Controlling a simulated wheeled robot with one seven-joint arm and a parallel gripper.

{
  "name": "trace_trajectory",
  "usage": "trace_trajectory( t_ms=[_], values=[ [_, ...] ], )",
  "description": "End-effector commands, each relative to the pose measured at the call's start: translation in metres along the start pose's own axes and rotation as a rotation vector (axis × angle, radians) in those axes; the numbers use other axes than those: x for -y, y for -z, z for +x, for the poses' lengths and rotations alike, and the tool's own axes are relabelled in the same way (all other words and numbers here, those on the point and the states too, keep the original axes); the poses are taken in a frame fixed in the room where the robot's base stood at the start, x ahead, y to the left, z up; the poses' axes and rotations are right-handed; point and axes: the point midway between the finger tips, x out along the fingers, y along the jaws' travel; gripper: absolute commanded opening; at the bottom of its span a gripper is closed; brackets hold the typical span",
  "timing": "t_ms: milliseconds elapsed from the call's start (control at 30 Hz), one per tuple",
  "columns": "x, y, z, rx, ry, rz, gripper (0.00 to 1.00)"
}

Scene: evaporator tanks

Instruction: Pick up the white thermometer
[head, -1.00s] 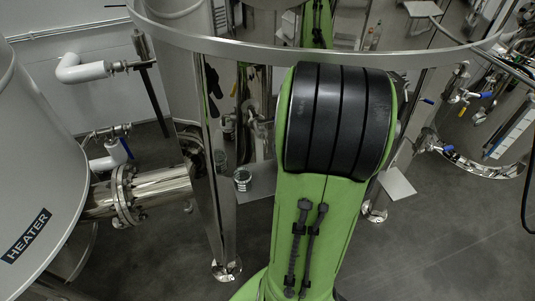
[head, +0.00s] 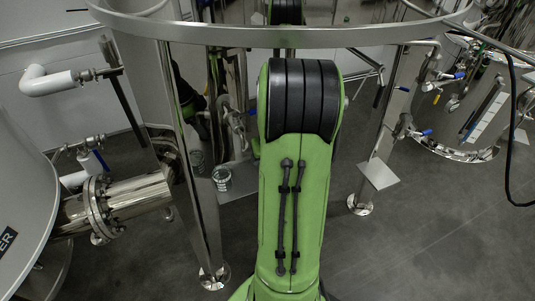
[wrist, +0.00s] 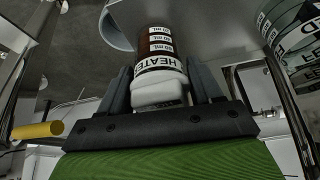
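My gripper (wrist: 160,84) shows in the wrist view with its two dark fingers close against both sides of a brown bottle's white cap. The bottle (wrist: 155,42) has a white "HEATER" label and mL marks, and its cap end points toward my palm. The hand is hidden behind my green arm in the head view. I cannot identify a white thermometer for sure. A white upright strip (head: 484,115) on the tank at the right of the head view may be one, but it is too small to tell.
A labelled glass beaker (head: 222,178) stands on a small shelf (head: 237,192) left of my arm; a labelled glass (wrist: 296,45) is close at the wrist view's right. A steel ring frame (head: 280,38) on legs surrounds the area. A flanged pipe (head: 130,197) is at left. Floor at lower right is clear.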

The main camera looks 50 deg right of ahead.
Motion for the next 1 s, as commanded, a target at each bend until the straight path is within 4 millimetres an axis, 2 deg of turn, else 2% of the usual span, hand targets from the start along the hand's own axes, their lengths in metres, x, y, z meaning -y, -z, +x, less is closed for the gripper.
trace_trajectory(
  t_ms=[33, 200, 233, 267, 533, 933, 1000],
  values=[
    [0.0, 0.0, 0.0, 0.0, 0.0, 0.0, 0.56],
    [0.0, 0.0, 0.0, 0.0, 0.0, 0.0, 0.31],
    [0.0, 0.0, 0.0, 0.0, 0.0, 0.0, 0.31],
    [0.0, 0.0, 0.0, 0.0, 0.0, 0.0, 0.26],
    [0.0, 0.003, -0.007, -0.001, 0.0, 0.0, 0.26],
    [0.0, 0.029, -0.069, -0.003, -0.001, -0.001, 0.26],
    [0.0, 0.016, -0.072, 0.001, 0.0, 0.001, 0.26]
  ],
)
